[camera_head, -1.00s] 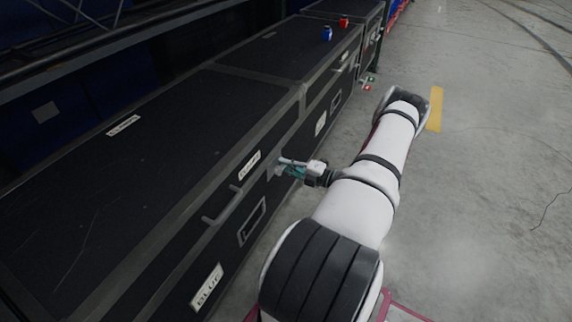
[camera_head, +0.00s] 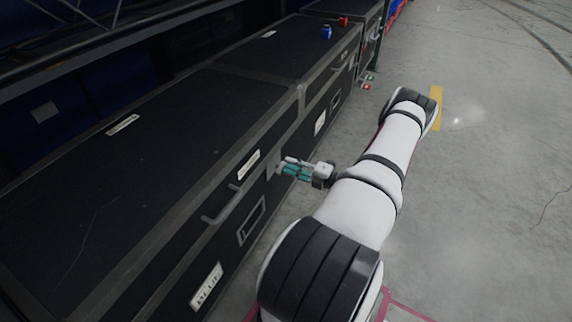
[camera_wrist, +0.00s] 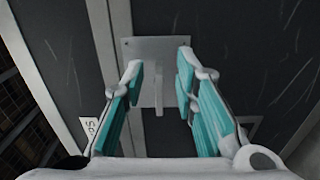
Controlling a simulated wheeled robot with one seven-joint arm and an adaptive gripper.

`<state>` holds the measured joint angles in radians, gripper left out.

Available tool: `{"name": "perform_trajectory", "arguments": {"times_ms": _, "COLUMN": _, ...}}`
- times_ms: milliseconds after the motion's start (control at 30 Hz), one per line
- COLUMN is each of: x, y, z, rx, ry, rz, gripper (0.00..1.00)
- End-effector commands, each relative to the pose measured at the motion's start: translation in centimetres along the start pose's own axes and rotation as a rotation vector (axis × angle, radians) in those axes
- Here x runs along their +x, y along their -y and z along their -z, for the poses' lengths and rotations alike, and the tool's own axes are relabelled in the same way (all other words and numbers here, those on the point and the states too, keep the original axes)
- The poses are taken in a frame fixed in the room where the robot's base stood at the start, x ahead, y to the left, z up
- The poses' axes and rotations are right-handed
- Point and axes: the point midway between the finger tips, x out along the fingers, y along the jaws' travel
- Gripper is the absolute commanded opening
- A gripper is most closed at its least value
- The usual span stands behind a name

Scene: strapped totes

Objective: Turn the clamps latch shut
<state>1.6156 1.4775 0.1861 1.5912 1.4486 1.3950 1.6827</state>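The clamps tote is the near black case (camera_head: 60,210) with grey edges and a white lid label. Its latch (camera_wrist: 158,95), a grey plate with a narrow bar, is on the front face and shows in the wrist view. The bar points down in that picture. My gripper (camera_wrist: 159,75) has white and teal fingers, spread wide on both sides of the bar with gaps left and right. In the head view my gripper (camera_head: 285,168) is at the front face, by the latch plate, which is mostly hidden there.
A grey handle (camera_head: 222,206) sticks out of the front face left of my gripper. The concrete floor (camera_head: 490,170) at right is clear.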

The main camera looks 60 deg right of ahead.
Motion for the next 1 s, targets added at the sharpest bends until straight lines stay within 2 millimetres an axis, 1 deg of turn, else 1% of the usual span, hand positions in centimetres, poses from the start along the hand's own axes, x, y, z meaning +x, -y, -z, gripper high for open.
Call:
{"name": "perform_trajectory", "arguments": {"times_ms": 33, "x": -1.1, "y": 0.0, "z": -0.1, "rx": 0.000, "ry": 0.003, "rz": 0.001, "gripper": 0.27}}
{"name": "perform_trajectory", "arguments": {"times_ms": 200, "x": -4.7, "y": 0.1, "z": 0.0, "rx": 0.001, "ry": 0.003, "rz": 0.002, "gripper": 0.27}}
{"name": "perform_trajectory", "arguments": {"times_ms": 300, "x": -6.5, "y": 0.1, "z": 0.0, "rx": 0.001, "ry": 0.002, "rz": 0.001, "gripper": 0.27}}
{"name": "perform_trajectory", "arguments": {"times_ms": 433, "x": -8.2, "y": 0.1, "z": 0.0, "rx": 0.001, "ry": -0.001, "rz": 0.001, "gripper": 0.27}}
{"name": "perform_trajectory", "arguments": {"times_ms": 600, "x": -9.2, "y": 0.1, "z": 0.1, "rx": 0.002, "ry": -0.001, "rz": 0.001, "gripper": 0.27}}
{"name": "perform_trajectory", "arguments": {"times_ms": 1000, "x": -9.3, "y": 0.1, "z": 0.1, "rx": 0.002, "ry": -0.002, "rz": 0.000, "gripper": 0.27}}
